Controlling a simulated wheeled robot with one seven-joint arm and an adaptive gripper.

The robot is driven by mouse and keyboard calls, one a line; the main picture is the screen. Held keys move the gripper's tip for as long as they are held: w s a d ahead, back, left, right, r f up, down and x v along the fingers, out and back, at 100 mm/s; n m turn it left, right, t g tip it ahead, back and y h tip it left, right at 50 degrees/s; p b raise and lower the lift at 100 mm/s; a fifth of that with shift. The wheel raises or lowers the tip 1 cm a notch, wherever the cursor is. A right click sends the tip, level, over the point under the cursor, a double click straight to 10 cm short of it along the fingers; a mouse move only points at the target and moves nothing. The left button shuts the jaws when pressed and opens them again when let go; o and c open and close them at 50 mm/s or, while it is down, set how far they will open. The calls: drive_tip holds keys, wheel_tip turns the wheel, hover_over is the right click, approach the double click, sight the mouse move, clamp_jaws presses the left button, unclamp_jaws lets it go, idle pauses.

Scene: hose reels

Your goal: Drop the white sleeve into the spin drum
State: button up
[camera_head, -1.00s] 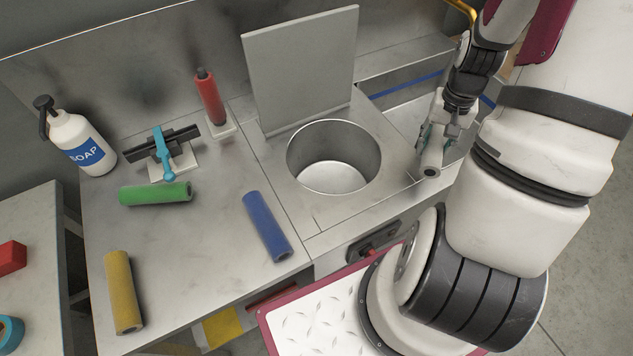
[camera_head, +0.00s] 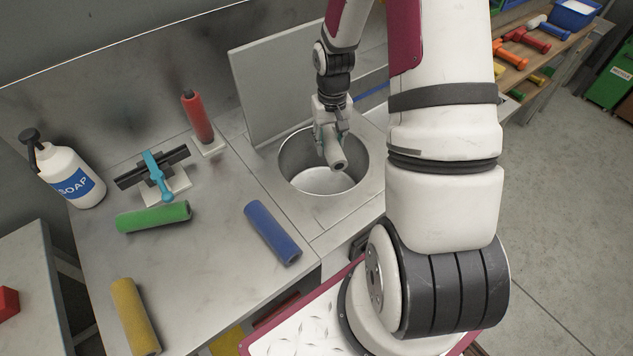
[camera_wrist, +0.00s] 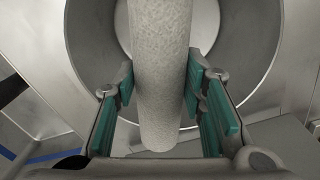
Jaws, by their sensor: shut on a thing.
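The white sleeve (camera_head: 335,153) is a pale fuzzy cylinder. My gripper (camera_head: 330,135) is shut on it and holds it over the spin drum. In the wrist view the white sleeve (camera_wrist: 160,70) lies between the teal finger pads of my gripper (camera_wrist: 160,100), with the drum's round mouth behind it. The spin drum (camera_head: 297,165) is a round metal well sunk in the counter, with its lid (camera_head: 262,95) standing open behind it. The sleeve hides part of the drum's inside. Its exact height over the rim is hard to tell.
On the counter to the left lie a blue sleeve (camera_head: 272,233), a green sleeve (camera_head: 153,217) and a yellow sleeve (camera_head: 135,317). A red sleeve (camera_head: 197,117) stands upright on a post. A teal-handled tool (camera_head: 158,176) and a soap bottle (camera_head: 70,175) stand further left.

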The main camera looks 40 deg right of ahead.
drive_tip(key=shift+f+b, duration=0.75)
drive_tip(key=shift+f, duration=0.95)
drive_tip(key=o, duration=1.2)
drive_tip(key=shift+o, duration=0.2)
wheel_tip(320, 180, up, 12)
drive_tip(key=shift+r, duration=0.1)
